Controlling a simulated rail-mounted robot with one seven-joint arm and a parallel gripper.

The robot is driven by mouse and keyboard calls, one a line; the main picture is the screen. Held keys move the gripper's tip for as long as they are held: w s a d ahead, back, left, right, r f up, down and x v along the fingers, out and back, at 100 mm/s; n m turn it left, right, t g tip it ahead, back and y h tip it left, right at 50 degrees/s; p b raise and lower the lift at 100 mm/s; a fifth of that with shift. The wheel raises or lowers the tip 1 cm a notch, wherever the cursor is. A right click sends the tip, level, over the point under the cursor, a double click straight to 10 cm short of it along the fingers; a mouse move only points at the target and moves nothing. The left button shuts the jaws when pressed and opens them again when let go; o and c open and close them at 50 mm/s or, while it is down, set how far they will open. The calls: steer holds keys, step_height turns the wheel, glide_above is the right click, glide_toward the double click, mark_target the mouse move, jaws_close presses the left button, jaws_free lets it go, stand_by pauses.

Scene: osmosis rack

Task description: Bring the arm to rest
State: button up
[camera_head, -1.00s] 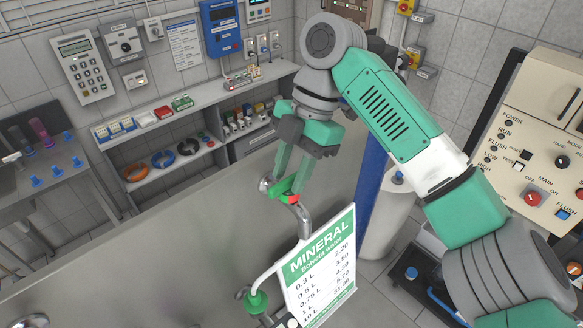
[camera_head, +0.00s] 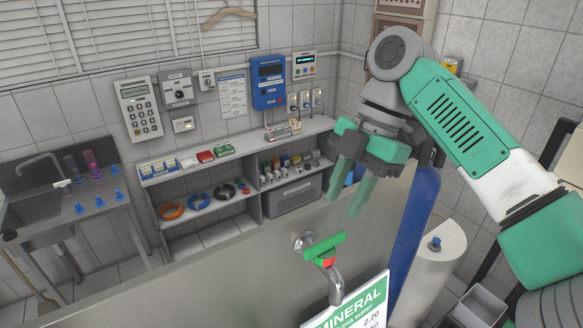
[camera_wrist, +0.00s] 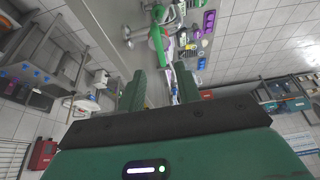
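My gripper (camera_head: 351,192) hangs from the green and grey arm, fingers pointing down. Its two green fingers are apart with nothing between them; the gap also shows in the wrist view (camera_wrist: 160,88). It is above and to the right of a metal tap (camera_head: 336,285) with a green lever (camera_head: 324,246) and a red part under the lever. The fingers look clear of the lever. My arm is bent, running from the upper middle to the lower right.
A "MINERAL" price sign (camera_head: 350,308) stands by the tap. A grey shelf unit (camera_head: 222,160) with small parts is behind. A sink bench (camera_head: 62,215) is at the left.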

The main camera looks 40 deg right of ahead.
steer(key=shift+n+t, duration=0.3)
steer(key=shift+t, duration=0.4)
steer(key=w+a, duration=0.2)
steer(key=a, duration=0.1)
steer(key=w+a+f, duration=0.1)
steer(key=w+a, duration=0.2)
steer(key=w+a+f, duration=0.1)
steer(key=w+a, duration=0.1)
steer(key=a, duration=0.2)
steer(key=shift+w+f, duration=0.25)
steer(key=w+a+t, duration=0.3)
steer(key=w+a, duration=0.3)
steer(key=a, duration=0.6)
steer(key=a+r+m+t+y, duration=0.2)
steer(key=a+r+t, duration=0.25)
steer(key=a, duration=0.45)
steer(key=a+r+m+t+y, duration=0.15)
steer(key=a+r+t, duration=0.3)
steer(key=a, duration=0.45)
steer(key=s+d+r+m+t+h, duration=0.3)
steer(key=s+r+m+t+h, duration=0.1)
steer(key=s+m, duration=0.3)
steer(key=s+d+r+m+t+h, duration=0.3)
steer(key=s+m+t, duration=0.4)
steer(key=s, duration=0.4)
step_height(320, 180, up, 2)
steer(key=shift+s+d+r+h, duration=0.25)
steer(key=shift+s+d+h, duration=0.1)
steer(key=shift+s+h, duration=0.1)
